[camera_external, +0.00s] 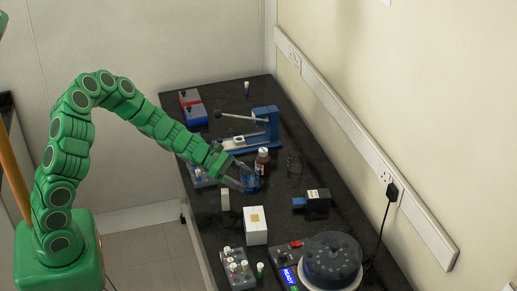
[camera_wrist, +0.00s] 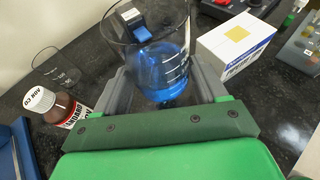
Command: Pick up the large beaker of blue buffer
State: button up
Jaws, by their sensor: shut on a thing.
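The large beaker of blue buffer (camera_external: 251,183) is clear glass with blue liquid in its lower part. It also shows in the wrist view (camera_wrist: 160,62), upright between my fingers. My gripper (camera_external: 243,180) is shut on the beaker, with one grey finger on each side of it; it also shows in the wrist view (camera_wrist: 165,90). I cannot tell whether the beaker's base touches the black bench (camera_external: 190,235). A smaller empty beaker (camera_wrist: 60,68) stands apart to the left in the wrist view.
A brown bottle (camera_external: 263,161) with a white cap stands close beside the beaker. A white box (camera_external: 255,225), a blue press (camera_external: 266,125), a dark block (camera_external: 317,203) and a round centrifuge (camera_external: 332,258) are also on the bench. A tube rack (camera_external: 236,268) is near the front.

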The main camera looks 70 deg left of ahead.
jog(key=s+d+r, duration=0.1)
jog(key=s+r, duration=0.5)
jog(key=s, duration=0.4)
jog(key=shift+d, duration=0.4)
